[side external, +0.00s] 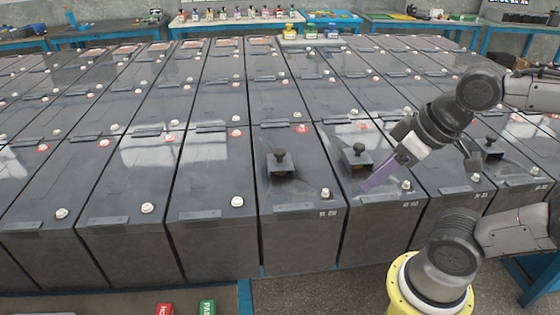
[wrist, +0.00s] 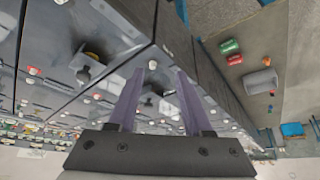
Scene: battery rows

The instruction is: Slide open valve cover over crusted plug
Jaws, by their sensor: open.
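Three dark valve covers with black knobs sit on the battery tops in the side view: a left one (side external: 281,163), a middle one (side external: 357,157) and a right one (side external: 490,149) partly behind my arm. My gripper (side external: 368,187) has purple fingers pointing down and left, just in front of and to the right of the middle cover. In the wrist view, my gripper (wrist: 160,72) is open with nothing clearly between its fingers. A knobbed cover (wrist: 83,70) lies left of the fingers, with a small yellowish patch beside it. I cannot make out a crusted plug for certain.
A red block (side external: 164,309) and a green block (side external: 207,307) lie at the front edge. A bench with small bottles (side external: 237,14) stands behind.

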